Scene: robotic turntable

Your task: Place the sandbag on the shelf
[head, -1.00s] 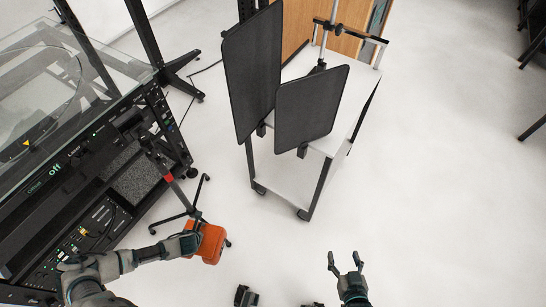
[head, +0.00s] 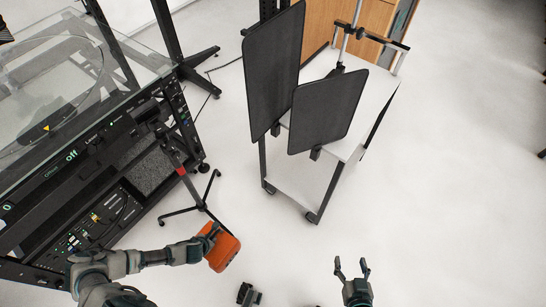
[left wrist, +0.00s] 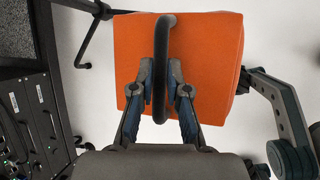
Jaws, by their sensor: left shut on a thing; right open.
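The orange sandbag (head: 223,250) hangs from my left gripper (head: 212,232) at the lower left of the head view, above the floor. In the left wrist view, the sandbag (left wrist: 205,50) fills the upper middle, and my left gripper (left wrist: 162,88) is shut on its black strap handle. My right gripper (head: 352,270) is open and empty at the bottom of the head view, well to the right of the sandbag. A white wheeled cart stands ahead, with a lower shelf (head: 300,183) and a white top (head: 372,95). The sandbag is apart from the cart.
Two black panels (head: 273,70) (head: 328,110) stand at the cart's near side and hide part of its top. A turntable rig with glass top and black control panels (head: 100,150) is at left. A tripod stand (head: 190,190) is near the sandbag. Floor at right (head: 450,200) is clear.

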